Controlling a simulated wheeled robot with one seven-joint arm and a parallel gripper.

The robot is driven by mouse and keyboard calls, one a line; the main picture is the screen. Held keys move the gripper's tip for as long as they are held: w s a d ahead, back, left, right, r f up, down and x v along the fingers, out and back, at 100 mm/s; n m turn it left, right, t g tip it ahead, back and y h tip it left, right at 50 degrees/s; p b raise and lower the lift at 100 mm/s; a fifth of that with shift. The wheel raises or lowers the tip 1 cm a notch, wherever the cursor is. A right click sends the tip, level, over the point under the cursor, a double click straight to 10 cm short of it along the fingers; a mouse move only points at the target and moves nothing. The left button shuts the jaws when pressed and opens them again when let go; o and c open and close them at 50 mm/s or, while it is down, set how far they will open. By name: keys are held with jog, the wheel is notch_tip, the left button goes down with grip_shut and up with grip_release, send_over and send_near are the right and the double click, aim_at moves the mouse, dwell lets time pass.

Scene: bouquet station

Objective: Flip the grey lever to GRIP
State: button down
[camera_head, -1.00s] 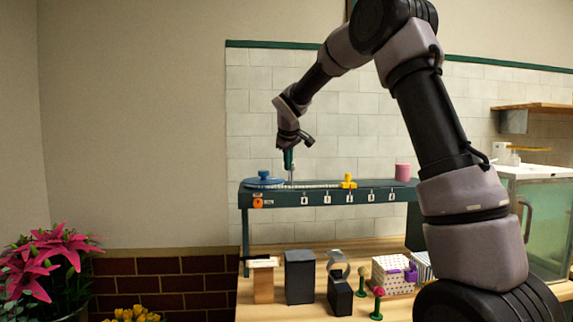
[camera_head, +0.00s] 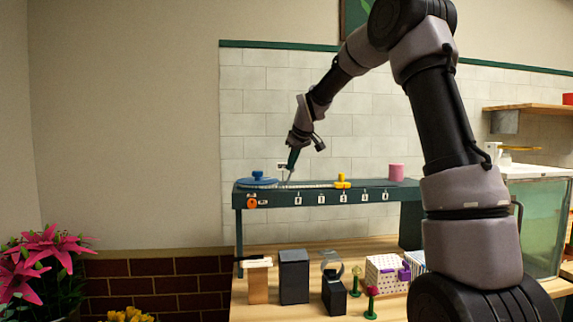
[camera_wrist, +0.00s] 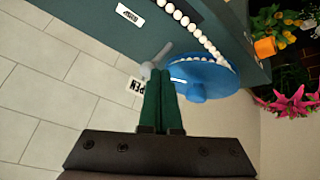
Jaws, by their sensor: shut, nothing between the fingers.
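The grey lever (camera_wrist: 154,63) shows in the wrist view just beyond my fingertips, partly hidden by them. In the head view it is a small grey piece (camera_head: 289,178) on the dark green bench, right of the blue disc. The OPEN label (camera_wrist: 135,86) is beside the lever, partly covered by my fingers. The GRIP label (camera_wrist: 130,14) is farther away at the top. My gripper (camera_wrist: 161,71) has its green fingers shut with nothing between them. In the head view it (camera_head: 291,166) tilts down at the lever. I cannot tell whether it touches the lever.
A blue disc with a knob (camera_wrist: 222,75) is close right of my fingers in the wrist view, with a row of white beads along it. A yellow piece (camera_head: 342,182) and a pink cylinder (camera_head: 396,172) stand along the bench (camera_head: 405,193). Tiled wall is behind.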

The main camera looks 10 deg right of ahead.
jog(key=shift+d+f, duration=0.1)
jog(key=shift+d, duration=0.35)
jog(key=shift+a+f, duration=0.15)
jog(key=shift+a, duration=0.65)
